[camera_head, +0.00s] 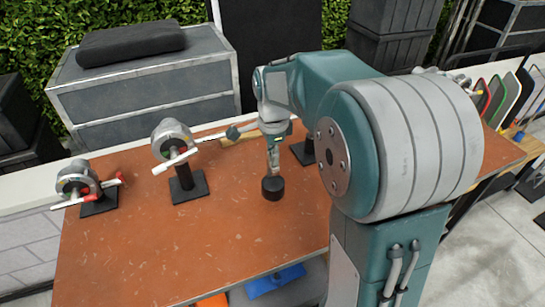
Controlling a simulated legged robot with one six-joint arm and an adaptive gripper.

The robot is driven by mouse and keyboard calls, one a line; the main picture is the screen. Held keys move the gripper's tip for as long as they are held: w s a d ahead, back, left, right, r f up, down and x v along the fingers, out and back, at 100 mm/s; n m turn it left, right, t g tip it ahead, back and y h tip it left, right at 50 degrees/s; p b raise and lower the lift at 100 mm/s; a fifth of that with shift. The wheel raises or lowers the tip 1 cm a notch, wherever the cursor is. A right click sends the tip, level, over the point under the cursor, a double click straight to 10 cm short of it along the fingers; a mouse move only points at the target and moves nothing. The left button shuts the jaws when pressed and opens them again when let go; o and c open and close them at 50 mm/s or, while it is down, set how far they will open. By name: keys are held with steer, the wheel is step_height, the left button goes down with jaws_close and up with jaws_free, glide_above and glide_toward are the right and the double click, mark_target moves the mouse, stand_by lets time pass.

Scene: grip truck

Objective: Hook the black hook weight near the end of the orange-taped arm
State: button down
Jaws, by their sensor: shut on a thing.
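My gripper (273,160) points down above the brown table, left of my large arm joint. It is shut on the upper part of the black hook weight (272,189), which hangs below it. The hook itself is too small to make out. A thin arm with a yellow-orange section (243,138) runs behind my gripper, pointing left, and looks like the orange-taped arm. Its base stand (302,152) is partly hidden by my arm. The weight appears nearer to the camera than that arm; I see no contact between them.
Two more stands hold metal trucks: one (172,140) at centre left, one (77,178) with red-marked arms at far left. The brown table (190,240) is clear in front. Blue (275,281) and orange items lie below its front edge. Grey cases (145,90) stand behind.

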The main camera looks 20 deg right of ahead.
step_height(320, 180, up, 12)
stand_by(1.1)
